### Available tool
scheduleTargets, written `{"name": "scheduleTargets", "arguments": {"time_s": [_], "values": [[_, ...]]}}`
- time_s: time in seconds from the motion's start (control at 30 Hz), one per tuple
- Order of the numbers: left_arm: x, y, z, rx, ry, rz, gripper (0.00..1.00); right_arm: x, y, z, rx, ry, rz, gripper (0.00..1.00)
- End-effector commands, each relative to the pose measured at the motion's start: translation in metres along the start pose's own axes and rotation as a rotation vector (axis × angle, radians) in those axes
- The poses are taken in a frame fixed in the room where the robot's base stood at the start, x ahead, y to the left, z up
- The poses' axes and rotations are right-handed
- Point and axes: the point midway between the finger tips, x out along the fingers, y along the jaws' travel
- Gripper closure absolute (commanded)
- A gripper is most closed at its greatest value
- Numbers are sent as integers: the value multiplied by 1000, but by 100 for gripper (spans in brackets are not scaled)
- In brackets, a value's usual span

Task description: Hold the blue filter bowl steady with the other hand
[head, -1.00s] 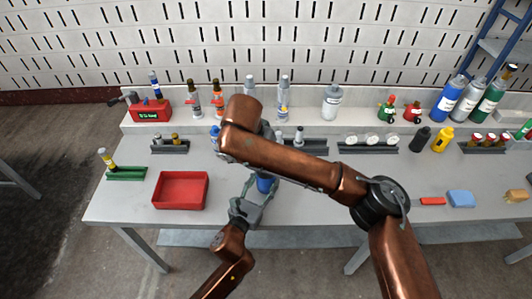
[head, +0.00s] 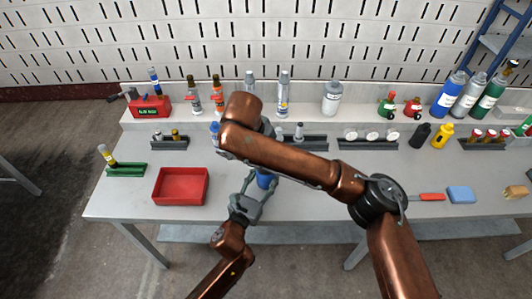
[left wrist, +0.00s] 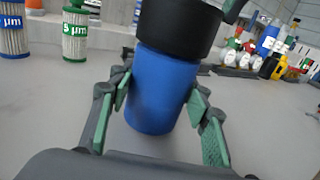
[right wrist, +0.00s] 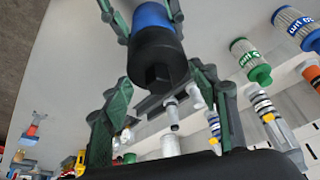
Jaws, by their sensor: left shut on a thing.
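The blue filter bowl (left wrist: 162,88) stands upright on the table under a black cap (left wrist: 178,25) in the left wrist view. In the head view a little of the bowl (head: 264,181) shows below my right arm. My left gripper (left wrist: 160,92) is shut on the bowl, with a green pad on each side. The right wrist view shows the bowl (right wrist: 152,17) and the cap's hexagonal top (right wrist: 158,75). My right gripper (right wrist: 160,98) is open over the cap, a finger on either side and apart from it. My right arm hides this gripper in the head view.
A red tray (head: 181,201) lies left of my left gripper. A green holder (head: 126,169) with a filter stands farther left. Cartridges and bottles line the raised back shelf (head: 310,124). A blue sponge (head: 460,194) lies at the right. The table front between is mostly clear.

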Motion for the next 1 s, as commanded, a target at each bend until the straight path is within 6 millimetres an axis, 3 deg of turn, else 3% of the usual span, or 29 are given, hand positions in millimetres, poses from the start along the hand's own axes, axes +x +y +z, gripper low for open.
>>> {"name": "scheduleTargets", "arguments": {"time_s": [0.47,0.63,1.0], "values": [[0,0,0,0,0,0,84,0,0,0,0,0,-1,80],[0,0,0,0,0,0,84,0,0,0,-55,-1,-25,81],[0,0,0,0,0,-1,84,0,0,0,-464,-1,-194,81]]}}
